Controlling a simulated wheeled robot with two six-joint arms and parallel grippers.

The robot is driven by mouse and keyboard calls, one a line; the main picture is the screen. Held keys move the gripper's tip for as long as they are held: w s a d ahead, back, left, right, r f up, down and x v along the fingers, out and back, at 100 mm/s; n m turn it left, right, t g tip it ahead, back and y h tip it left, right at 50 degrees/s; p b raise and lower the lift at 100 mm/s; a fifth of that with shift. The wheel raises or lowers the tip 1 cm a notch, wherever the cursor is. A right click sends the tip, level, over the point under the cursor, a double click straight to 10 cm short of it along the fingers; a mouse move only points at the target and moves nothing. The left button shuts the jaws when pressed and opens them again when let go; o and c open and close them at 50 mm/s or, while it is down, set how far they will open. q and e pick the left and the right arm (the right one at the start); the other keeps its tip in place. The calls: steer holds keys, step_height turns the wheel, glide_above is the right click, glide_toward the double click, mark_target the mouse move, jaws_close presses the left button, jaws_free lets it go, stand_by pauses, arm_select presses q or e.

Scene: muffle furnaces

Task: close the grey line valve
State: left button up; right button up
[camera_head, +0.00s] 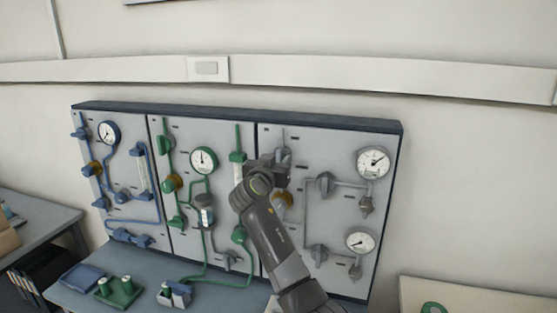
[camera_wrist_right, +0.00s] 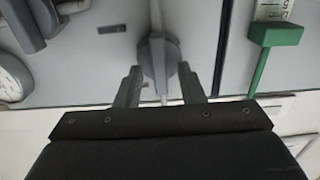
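The grey line runs on the right panel (camera_head: 330,150). Its upper-left grey valve (camera_head: 283,157) is partly hidden behind my right gripper (camera_head: 268,168) in the head view. In the right wrist view, my right gripper (camera_wrist_right: 161,80) is open, one finger on each side of the grey valve (camera_wrist_right: 160,58). The valve sits on a thin grey pipe, between and just beyond the fingertips. I see gaps beside it and cannot tell whether a finger touches it. My left gripper is not in view.
Other grey valves (camera_head: 325,185) and a white gauge (camera_head: 373,162) are to the right. The green-line panel is left of my arm, with a green block (camera_wrist_right: 275,34) near the gripper. A blue-grey bench (camera_head: 215,294) runs below, bearing green and blue parts.

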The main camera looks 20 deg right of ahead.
steer(key=shift+s+a, duration=0.1)
steer(key=shift+c, duration=0.3)
jaws_close()
